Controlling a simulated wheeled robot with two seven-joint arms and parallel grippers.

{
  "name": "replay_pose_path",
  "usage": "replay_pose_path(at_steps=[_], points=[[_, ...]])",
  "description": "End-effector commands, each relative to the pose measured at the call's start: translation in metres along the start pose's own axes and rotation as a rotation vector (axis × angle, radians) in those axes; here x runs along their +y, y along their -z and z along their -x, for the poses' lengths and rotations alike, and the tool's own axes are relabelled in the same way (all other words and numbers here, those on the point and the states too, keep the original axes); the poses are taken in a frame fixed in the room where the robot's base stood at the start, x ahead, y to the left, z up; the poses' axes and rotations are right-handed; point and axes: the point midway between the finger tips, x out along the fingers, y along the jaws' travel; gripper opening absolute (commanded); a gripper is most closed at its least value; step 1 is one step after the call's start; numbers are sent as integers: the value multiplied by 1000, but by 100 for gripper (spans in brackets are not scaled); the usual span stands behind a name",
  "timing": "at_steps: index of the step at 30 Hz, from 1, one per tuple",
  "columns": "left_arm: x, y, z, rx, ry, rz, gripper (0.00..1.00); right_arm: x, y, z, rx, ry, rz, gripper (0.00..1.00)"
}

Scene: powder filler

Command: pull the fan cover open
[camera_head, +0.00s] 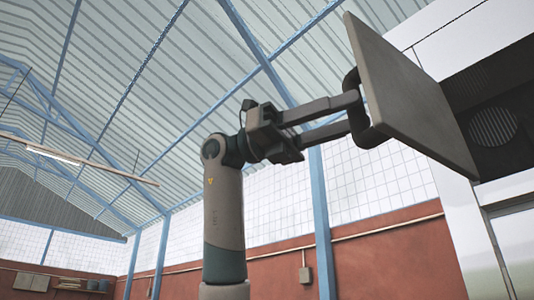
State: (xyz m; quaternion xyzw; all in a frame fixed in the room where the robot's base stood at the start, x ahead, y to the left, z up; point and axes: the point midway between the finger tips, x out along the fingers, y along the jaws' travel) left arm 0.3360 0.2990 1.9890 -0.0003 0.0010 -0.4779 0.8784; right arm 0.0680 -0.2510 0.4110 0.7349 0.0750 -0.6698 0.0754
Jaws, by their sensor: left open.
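The fan cover (412,100) is a flat grey panel at the upper right. It stands swung out at an angle from the white machine, with the dark recess behind it exposed. A dark bracket-shaped handle (366,137) is on its outer face. My left gripper (353,114) reaches in from the left with its two long fingers apart. The fingertips are at the handle; whether they touch it I cannot tell. A round slatted fan grille (493,127) shows inside the recess. My right gripper is not in view.
The white machine body (460,230) fills the right edge. A blue post (321,225) stands behind my arm, with a red and white-tiled wall beyond. The space left of the cover is clear apart from my left arm.

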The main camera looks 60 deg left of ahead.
Motion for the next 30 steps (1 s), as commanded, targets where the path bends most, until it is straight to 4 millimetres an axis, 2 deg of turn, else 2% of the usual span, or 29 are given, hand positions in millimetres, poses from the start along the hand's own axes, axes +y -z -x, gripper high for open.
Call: replay_pose_path(at_steps=[6, 18, 24, 30], points=[[-1, 1, 40, -6, 1, 0, 40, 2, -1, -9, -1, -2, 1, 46], [0, -1, 118, -5, 1, 1, 40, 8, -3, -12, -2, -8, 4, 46], [0, -1, 144, -5, 0, 1, 40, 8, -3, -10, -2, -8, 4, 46], [1, 0, 152, -2, 1, 0, 40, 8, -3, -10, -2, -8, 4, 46]])
